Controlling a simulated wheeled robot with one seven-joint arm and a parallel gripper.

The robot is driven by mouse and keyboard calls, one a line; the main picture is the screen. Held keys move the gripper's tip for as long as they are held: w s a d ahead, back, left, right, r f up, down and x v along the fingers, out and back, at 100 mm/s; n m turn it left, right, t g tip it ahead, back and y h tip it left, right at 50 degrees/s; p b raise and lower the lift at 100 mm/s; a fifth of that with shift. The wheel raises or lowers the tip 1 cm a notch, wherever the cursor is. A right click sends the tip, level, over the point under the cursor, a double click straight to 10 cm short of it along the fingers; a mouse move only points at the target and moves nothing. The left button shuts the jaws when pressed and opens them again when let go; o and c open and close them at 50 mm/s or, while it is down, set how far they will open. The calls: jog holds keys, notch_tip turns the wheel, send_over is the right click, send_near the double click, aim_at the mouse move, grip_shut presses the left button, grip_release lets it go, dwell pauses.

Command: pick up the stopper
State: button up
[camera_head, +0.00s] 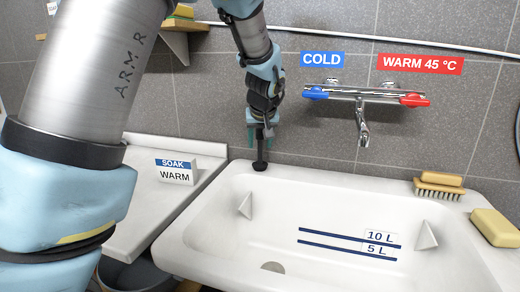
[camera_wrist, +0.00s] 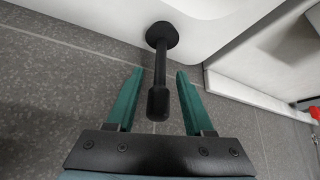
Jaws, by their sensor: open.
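The black stopper (camera_head: 260,164) stands upright on the back left rim of the white sink, its round base on the rim. In the wrist view the stopper (camera_wrist: 160,65) shows its round base at the top and its thicker handle end between my fingers. My gripper (camera_head: 261,134) is above the stopper, pointing down. In the wrist view my gripper (camera_wrist: 161,75) is open, with one green finger on each side of the handle and a gap on both sides. The drain hole (camera_head: 272,267) lies open in the basin floor.
The sink (camera_head: 215,215) has 10 L and 5 L lines. A tap (camera_head: 363,120) with blue and red handles is on the wall to the right. A SOAK WARM sign (camera_head: 176,171) stands on the left counter. A brush (camera_head: 438,188) and sponge (camera_head: 495,228) lie on the right rim.

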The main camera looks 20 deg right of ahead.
jog(key=shift+x, duration=1.05)
grip_shut()
